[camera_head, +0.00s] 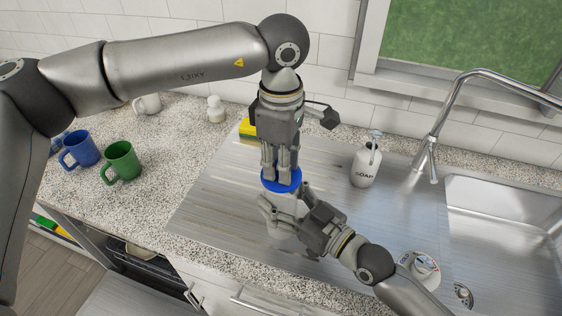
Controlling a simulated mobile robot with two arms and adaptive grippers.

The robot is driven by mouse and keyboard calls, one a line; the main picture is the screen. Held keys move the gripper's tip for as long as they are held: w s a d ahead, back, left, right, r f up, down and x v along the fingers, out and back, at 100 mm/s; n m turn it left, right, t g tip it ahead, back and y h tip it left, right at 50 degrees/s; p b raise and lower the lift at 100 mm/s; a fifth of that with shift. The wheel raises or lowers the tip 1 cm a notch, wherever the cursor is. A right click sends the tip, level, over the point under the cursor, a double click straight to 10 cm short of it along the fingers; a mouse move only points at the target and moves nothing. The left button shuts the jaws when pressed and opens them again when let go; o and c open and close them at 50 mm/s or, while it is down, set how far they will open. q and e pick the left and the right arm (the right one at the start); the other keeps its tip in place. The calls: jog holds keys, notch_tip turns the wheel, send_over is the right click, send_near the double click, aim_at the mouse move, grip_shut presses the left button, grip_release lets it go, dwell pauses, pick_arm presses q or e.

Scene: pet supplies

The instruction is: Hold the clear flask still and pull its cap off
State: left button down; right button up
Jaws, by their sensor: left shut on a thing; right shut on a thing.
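The clear flask (277,226) stands upright on the metal drainboard in the middle of the view. Its blue cap (282,181) is at the top of the flask; whether there is a gap between them I cannot tell. My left gripper (281,174) comes down from above and is shut on the blue cap. My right gripper (272,208) reaches in from the lower right and is shut on the flask's body. Its fingers hide part of the flask.
A soap bottle (365,166) stands right of the grippers, before the faucet (430,140) and sink (500,215). A yellow and green sponge (248,128) lies behind. Blue (83,149) and green (122,161) mugs stand on the left counter. The drainboard (215,190) is clear left of the flask.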

pick_arm(q)
jog(key=shift+r, duration=0.1)
jog(key=shift+r, duration=1.95)
pick_arm(e)
jog(key=o, duration=1.5)
jog(key=shift+s+d, duration=0.1)
